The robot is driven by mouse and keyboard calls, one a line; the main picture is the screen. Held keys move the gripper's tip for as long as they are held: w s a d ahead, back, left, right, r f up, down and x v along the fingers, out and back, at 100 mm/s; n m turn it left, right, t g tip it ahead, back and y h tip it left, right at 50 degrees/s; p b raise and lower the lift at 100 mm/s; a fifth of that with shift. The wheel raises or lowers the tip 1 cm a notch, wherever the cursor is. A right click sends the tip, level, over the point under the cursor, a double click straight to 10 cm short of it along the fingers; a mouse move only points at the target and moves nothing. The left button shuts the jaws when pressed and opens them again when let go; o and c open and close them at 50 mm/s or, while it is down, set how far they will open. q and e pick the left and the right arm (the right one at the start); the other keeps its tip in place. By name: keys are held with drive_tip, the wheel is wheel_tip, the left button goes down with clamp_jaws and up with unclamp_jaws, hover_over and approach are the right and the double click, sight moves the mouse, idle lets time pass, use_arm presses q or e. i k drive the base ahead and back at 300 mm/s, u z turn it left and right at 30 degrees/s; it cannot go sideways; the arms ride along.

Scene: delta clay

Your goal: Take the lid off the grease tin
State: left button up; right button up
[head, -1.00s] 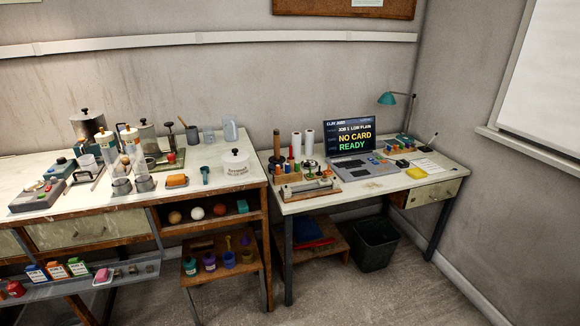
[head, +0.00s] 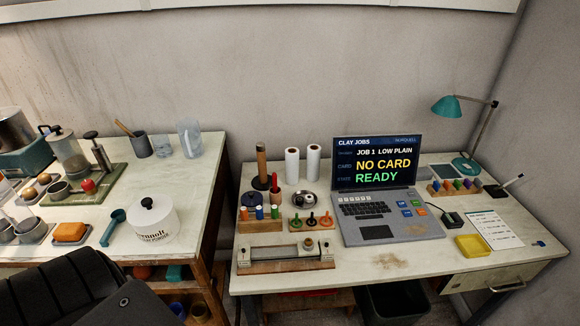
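I cannot pick out a grease tin for certain. A small round metal dish or tin (head: 305,200) sits on the right desk behind the small knobbed tools; its contents are too small to tell. A white round tub (head: 152,228) with a black-knobbed lid stands on the left bench. Its lid is on, and its label seems to read clay powder. Neither of my grippers shows in the head view.
An open laptop (head: 380,205) reads "NO CARD READY". A teal scoop (head: 113,226) lies left of the tub. A gap separates bench and desk.

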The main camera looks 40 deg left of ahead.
sight(251, 198)
drive_tip(key=i, duration=0.8)
drive_tip(key=u, duration=2.25)
